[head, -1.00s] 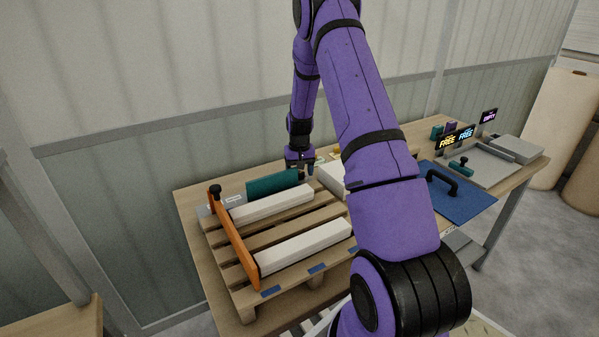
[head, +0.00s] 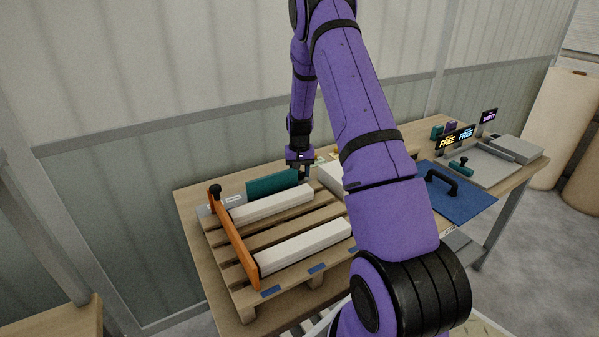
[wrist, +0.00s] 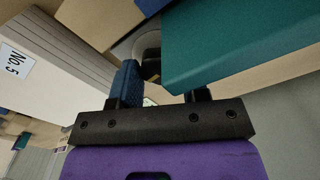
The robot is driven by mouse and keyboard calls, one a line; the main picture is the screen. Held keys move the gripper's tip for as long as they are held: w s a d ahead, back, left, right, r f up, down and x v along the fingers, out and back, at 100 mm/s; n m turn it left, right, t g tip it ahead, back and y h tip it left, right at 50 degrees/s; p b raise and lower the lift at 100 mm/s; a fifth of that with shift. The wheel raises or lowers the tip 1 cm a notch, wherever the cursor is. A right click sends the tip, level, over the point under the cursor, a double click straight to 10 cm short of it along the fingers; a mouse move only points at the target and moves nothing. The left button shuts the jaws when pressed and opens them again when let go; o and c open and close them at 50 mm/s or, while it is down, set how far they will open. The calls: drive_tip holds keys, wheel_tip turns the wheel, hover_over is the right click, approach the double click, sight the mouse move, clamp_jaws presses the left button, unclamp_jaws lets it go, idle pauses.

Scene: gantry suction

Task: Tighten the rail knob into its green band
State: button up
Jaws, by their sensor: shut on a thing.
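The teal rail (head: 272,183) stands on edge along the back of the pallet, and its teal face fills the upper right of the wrist view (wrist: 240,40). My gripper (head: 303,174) points down at the rail's right end. In the wrist view a black knob-like piece (wrist: 151,62) shows at my gripper (wrist: 158,88), in front of a pale round surface. The jaws are shut on this knob, largely hidden by the fingers and the rail. One finger looks blue. I cannot make out a green band.
An orange rail (head: 235,240) with a black knob (head: 215,190) stands at the pallet's left end. White blocks (head: 303,246) lie on the wooden pallet (head: 250,296). A blue panel with a black handle (head: 455,203) lies right.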

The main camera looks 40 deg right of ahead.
sight(300, 172)
drive_tip(key=shift+m, duration=2.3)
drive_tip(key=o, duration=0.9)
drive_tip(key=shift+r, duration=0.1)
wheel_tip(300, 172, up, 11)
drive_tip(key=shift+f, duration=0.2)
